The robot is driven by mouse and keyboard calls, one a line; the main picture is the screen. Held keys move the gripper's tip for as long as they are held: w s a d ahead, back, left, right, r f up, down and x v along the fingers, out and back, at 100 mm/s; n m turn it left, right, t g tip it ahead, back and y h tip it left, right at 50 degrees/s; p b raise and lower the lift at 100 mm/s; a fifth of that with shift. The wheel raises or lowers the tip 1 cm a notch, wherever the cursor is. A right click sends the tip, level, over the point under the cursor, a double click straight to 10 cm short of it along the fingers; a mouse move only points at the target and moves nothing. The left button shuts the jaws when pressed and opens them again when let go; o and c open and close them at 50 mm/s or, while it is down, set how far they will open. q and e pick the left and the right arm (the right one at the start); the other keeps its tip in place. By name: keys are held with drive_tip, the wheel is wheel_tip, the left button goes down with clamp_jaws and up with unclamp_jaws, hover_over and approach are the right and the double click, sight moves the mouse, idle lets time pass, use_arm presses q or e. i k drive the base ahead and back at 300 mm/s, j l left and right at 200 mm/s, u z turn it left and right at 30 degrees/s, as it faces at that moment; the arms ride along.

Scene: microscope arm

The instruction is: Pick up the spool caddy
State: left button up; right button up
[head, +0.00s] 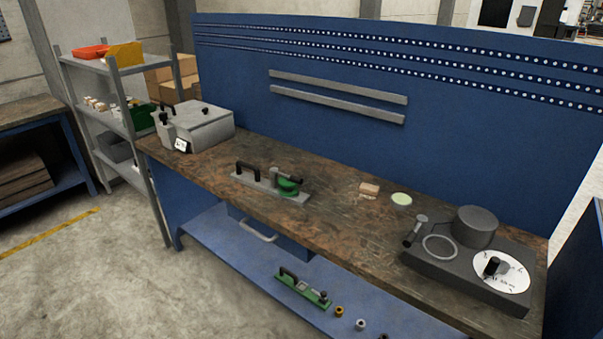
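Two handled carriers are in the head view, and I cannot tell for sure which is the spool caddy. One (256,185) sits on the workbench top, left of the middle. It has a long grey base, a black arched handle at its left end, and a grey post and green round part at its right. The other (302,289) lies on the blue lower shelf. It has a green base, a black handle and small grey and dark parts on top. Neither of my grippers is in view.
The wooden workbench (330,218) holds a grey lidded box (205,125) at left, small tan blocks (369,188), a pale green disc (401,199), and a dark machine with a dial (450,262) at right. Small spool-like pieces (361,324) stand on the lower shelf. A blue back panel rises behind.

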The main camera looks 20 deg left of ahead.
sight(255, 181)
drive_tip(key=i+j+z, duration=0.1)
drive_tip(key=i+j, duration=0.15)
drive_tip(key=i+j+z, duration=0.15)
drive_tip(key=i+j, duration=0.15)
drive_tip(key=j, duration=0.15)
drive_tip(key=i+j+z, duration=0.1)
drive_tip(key=j, duration=0.3)
drive_tip(key=i+j+z, duration=0.15)
drive_tip(key=i+j, duration=0.2)
